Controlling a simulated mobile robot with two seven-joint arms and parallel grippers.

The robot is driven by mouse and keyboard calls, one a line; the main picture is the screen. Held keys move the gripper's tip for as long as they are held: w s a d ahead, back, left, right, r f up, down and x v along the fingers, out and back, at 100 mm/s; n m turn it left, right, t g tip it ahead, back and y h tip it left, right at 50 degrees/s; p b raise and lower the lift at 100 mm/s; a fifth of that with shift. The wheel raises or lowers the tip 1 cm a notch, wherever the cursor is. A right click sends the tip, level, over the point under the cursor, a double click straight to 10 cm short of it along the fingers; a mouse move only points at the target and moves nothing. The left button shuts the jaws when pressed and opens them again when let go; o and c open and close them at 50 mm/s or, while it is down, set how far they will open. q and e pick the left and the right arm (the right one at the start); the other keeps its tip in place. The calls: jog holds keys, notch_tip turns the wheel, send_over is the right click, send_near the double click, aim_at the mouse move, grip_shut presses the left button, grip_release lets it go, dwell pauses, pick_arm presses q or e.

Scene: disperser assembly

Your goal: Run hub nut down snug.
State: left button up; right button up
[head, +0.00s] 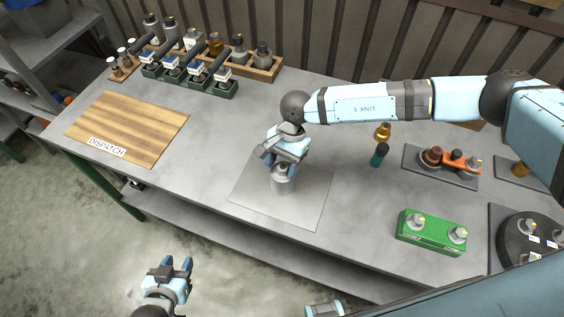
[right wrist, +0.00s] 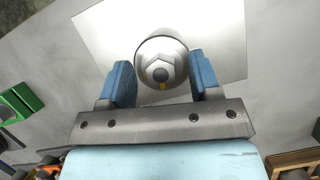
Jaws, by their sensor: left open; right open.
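A grey metal cylinder (head: 281,186) stands upright on a pale square plate (head: 310,203) on the bench. In the right wrist view, the hub nut (right wrist: 160,66) shows as a grey faceted piece on top of the cylinder (right wrist: 161,43), with a dark round centre and a small yellow mark. My right gripper (head: 284,163) is above the cylinder, pointing down. In the right wrist view, its blue fingers (right wrist: 160,72) are open, one on each side of the nut, with gaps showing. My left gripper (head: 177,264) is open and empty, off the bench's front edge.
A wooden DISPATCH board (head: 130,127) lies at the left. Bottles and dark green holders (head: 187,75) stand at the back. A green block (head: 431,231), an orange piece (head: 456,160) and a dark round fixture (head: 525,238) are at the right. The bench around the plate is clear.

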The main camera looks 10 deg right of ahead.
jog(key=shift+s+f, duration=0.1)
jog(key=shift+f, duration=0.2)
jog(key=c, duration=0.9)
jog(key=shift+f+b, duration=0.15)
jog(key=shift+b, duration=0.25)
jog(key=shift+a+m+b, duration=0.1)
jog(key=shift+m+b, duration=0.2)
jog(key=shift+m, duration=0.1)
jog(key=shift+r, duration=0.2)
jog(key=o, duration=0.9)
